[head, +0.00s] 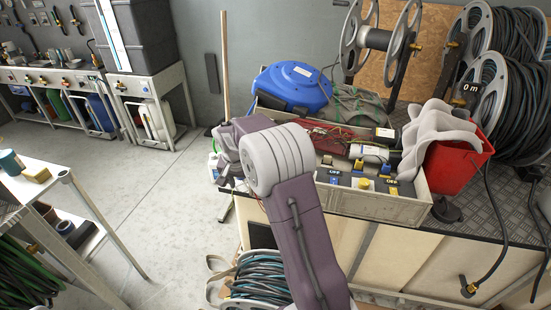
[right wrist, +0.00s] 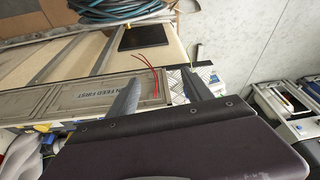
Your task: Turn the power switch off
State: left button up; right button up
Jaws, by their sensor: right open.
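A panel reading FEED FIRST (right wrist: 85,92) lies beyond the fingers. My left gripper is out of view.
A blue reel (head: 292,86), a red bucket (head: 460,165) and a grey wavy piece (head: 434,135) crowd the bench around the box. Large hose reels (head: 500,40) stand behind at right. A wooden pole (head: 224,60) stands left of the bench. The floor at left is open.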

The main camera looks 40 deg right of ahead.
jog(key=w+d+r+m+h+p, duration=0.1)
jog(key=w+d+r+m+p, duration=0.25)
jog(key=d, duration=0.55)
jog(key=shift+m+g+h, duration=0.35)
jog(key=shift+g+h, duration=0.05)
jog(key=w+d+f+p, duration=0.1)
jog(key=d+f, duration=0.5)
jog(key=w+d+f+p, duration=0.1)
jog(key=d+f, duration=0.2)
jog(key=f, duration=0.1)
jog(key=shift+w+p, duration=0.35)
jog(key=c, duration=1.1)
jog(key=shift+r, duration=0.1)
